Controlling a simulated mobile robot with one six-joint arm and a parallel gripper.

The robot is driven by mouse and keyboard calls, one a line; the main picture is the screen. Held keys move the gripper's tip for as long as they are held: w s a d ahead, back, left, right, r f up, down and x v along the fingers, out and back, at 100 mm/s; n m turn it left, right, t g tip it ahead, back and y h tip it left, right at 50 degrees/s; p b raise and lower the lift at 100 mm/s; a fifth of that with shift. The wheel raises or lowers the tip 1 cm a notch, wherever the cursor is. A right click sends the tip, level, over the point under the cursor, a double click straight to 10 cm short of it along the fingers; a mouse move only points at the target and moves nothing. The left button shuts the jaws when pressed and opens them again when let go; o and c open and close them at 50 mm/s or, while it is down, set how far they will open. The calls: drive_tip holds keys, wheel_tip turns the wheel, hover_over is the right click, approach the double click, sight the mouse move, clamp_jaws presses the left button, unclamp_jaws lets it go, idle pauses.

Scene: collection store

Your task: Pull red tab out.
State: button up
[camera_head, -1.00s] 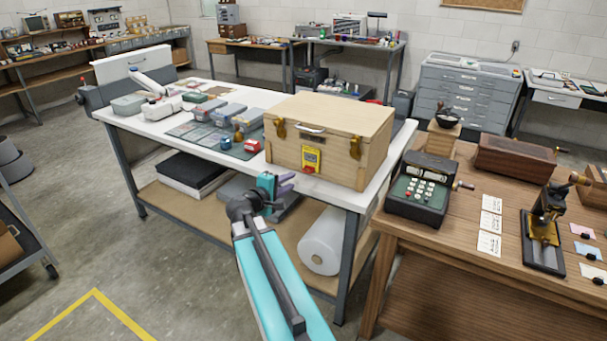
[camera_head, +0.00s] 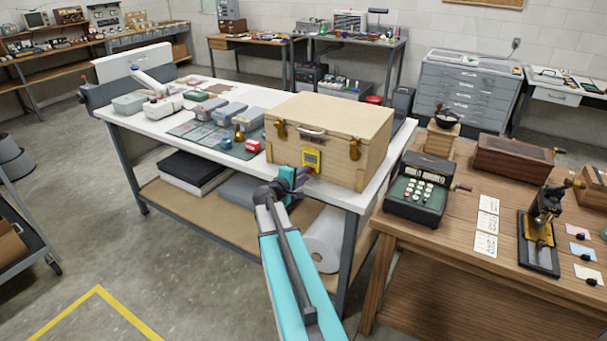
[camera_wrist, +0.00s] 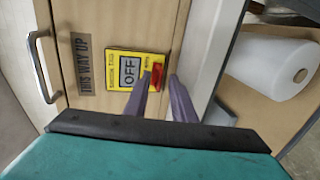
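The red tab (camera_wrist: 157,72) shows in the wrist view at the end of a yellow panel (camera_wrist: 116,69) marked OFF on the front of a wooden case (camera_head: 340,128). The panel also shows in the head view (camera_head: 312,158). My gripper (camera_wrist: 167,80) is open, its two purple fingers apart. In the wrist view the fingertips lie close to the tab, one to each side of its lower end. I cannot tell whether they touch it. In the head view my gripper (camera_head: 304,175) is in front of the case's lower front and hides part of it.
The case stands on a white-topped bench (camera_head: 350,197) with a metal handle and latches. A red-and-white box (camera_head: 252,146) and grey boxes lie to its left. A roll of wrap (camera_head: 325,240) is on the shelf below. A wooden table (camera_head: 440,235) stands to the right.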

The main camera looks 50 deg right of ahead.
drive_tip(key=shift+d+f, duration=0.1)
drive_tip(key=shift+d, duration=0.15)
clamp_jaws()
idle(1.4)
